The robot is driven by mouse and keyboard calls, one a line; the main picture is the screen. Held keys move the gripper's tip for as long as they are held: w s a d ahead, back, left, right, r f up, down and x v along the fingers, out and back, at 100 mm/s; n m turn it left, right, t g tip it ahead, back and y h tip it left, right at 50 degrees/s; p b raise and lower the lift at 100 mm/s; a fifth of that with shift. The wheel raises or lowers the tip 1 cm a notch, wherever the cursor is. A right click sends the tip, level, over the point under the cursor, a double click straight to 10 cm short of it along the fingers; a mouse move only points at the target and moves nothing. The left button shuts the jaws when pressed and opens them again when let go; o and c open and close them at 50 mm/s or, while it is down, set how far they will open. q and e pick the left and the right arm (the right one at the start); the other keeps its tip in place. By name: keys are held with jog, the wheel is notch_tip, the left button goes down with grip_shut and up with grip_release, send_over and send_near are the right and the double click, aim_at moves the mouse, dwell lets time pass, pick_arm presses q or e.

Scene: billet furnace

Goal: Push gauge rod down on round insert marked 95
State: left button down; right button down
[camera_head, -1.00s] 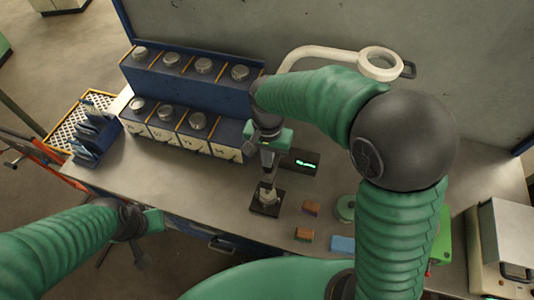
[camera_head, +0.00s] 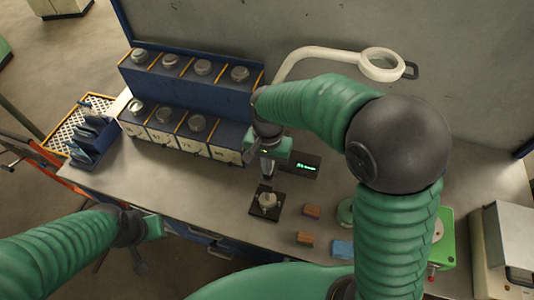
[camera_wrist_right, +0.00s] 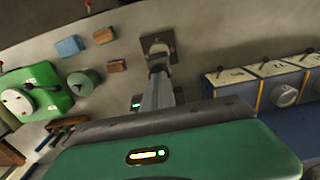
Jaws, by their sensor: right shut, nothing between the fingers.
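A round metal insert (camera_head: 268,200) sits on a small black square base on the bench. It also shows in the right wrist view (camera_wrist_right: 159,47), partly covered by my fingers; no number on it is legible. My right gripper (camera_head: 267,180) is shut and empty, pointing down just above and behind the insert. Its fingers also show in the right wrist view (camera_wrist_right: 157,70). I cannot make out the gauge rod apart from the fingers. A dark readout box (camera_head: 307,166) with green digits lies just right of the gripper. My left gripper (camera_head: 139,262) hangs off the bench's front edge, its jaws unclear.
A blue two-tier rack (camera_head: 190,85) with several round metal knobs and numbered labels stands behind left. Small brown blocks (camera_head: 306,238), a blue block (camera_head: 342,248) and a green box (camera_head: 441,240) lie right. A white ring-headed arm (camera_head: 382,64) arches behind. The bench's left front is clear.

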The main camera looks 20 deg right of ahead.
notch_tip(320, 180, up, 7)
jog(key=p, duration=0.6)
dwell(0.3)
